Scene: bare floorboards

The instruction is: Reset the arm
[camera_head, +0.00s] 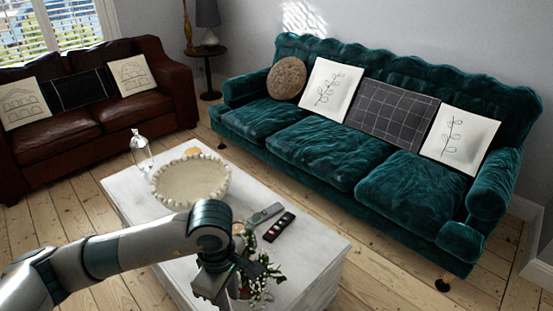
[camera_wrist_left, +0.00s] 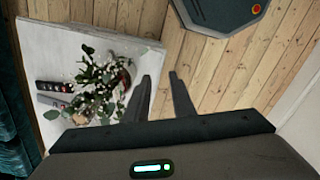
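My left arm (camera_head: 120,255) comes in from the left in the head view and bends down at the near edge of the white coffee table. My left gripper (camera_head: 217,288) points down there, close to a leafy plant with white flowers (camera_head: 258,275). In the left wrist view, the two fingers of my left gripper (camera_wrist_left: 161,78) are apart with nothing between them. Bare floorboards show beyond the fingertips, and the plant (camera_wrist_left: 100,85) is to their left. My right arm and gripper are in neither view.
The white coffee table (camera_head: 310,255) holds a beaded bowl (camera_head: 190,180), a grey remote (camera_head: 265,214), a black remote (camera_head: 279,227) and a clear glass decanter (camera_head: 140,150). A teal sofa (camera_head: 320,150) stands behind, a brown leather sofa (camera_head: 60,140) left. Floorboards (camera_head: 390,285) are clear at right.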

